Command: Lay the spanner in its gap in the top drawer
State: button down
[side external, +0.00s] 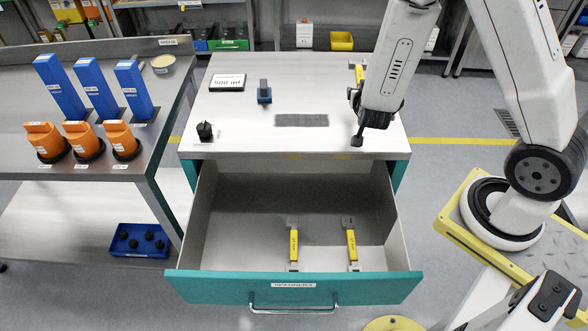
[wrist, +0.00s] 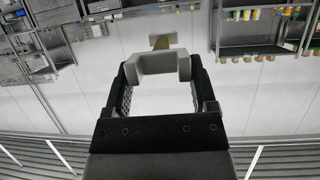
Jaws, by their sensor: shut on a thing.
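My gripper (side external: 357,118) is at the right side of the cabinet top, its fingers shut on a spanner. The held spanner (side external: 359,73) shows as a bit of yellow handle behind the gripper; most of it is hidden. In the wrist view, a small yellowish part (wrist: 160,42) shows just beyond the fingertips. The top drawer (side external: 290,288) is pulled out, teal-fronted and grey inside. Two yellow-handled spanners, a left one (side external: 294,245) and a right one (side external: 351,244), lie lengthwise in it, apart. Bare floor shows between them and to the left; no gap outline is visible.
A side bench with blue and orange items (side external: 75,142) stands left.

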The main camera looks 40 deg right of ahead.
send_over(356, 127)
jog(key=shift+f, duration=2.5)
jog(key=shift+f, duration=1.9)
jog(key=shift+f, duration=0.2)
grip_release()
jog(key=shift+v, duration=4)
jog(key=shift+w+f, duration=0.1)
jog(key=shift+f, duration=0.05)
